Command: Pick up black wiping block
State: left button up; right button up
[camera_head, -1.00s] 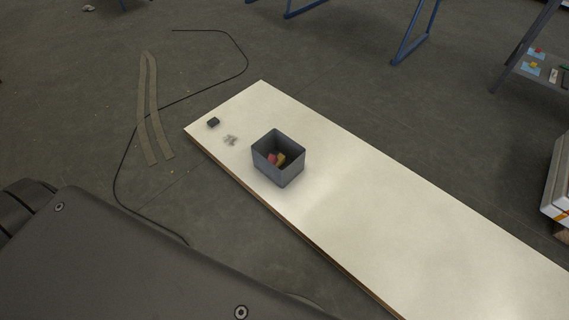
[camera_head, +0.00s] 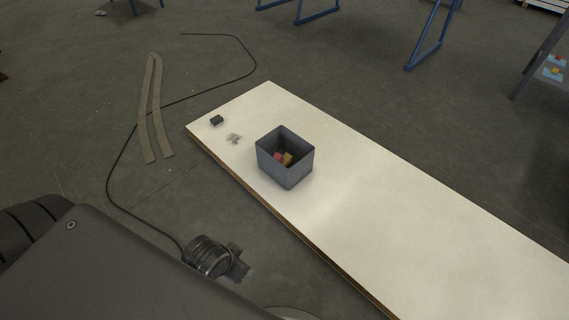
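The black wiping block (camera_head: 217,120) is a small dark block lying on the far left end of the long pale table (camera_head: 385,205). A greyish smudge (camera_head: 233,138) marks the tabletop close to it. A dark part of one of my arms (camera_head: 215,258) shows low in the view, beyond my body and short of the table's near edge. It is well apart from the block. I cannot make out gripper fingers on it, or which arm it is.
A grey open bin (camera_head: 286,172) with red and yellow pieces inside stands on the table, right of the smudge. A black cable (camera_head: 108,185) and brown strips (camera_head: 150,110) lie on the floor to the left. Blue metal legs (camera_head: 428,45) stand behind. The table's right part is clear.

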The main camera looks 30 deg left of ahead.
aim_at(216, 120)
jog(key=u, duration=1.45)
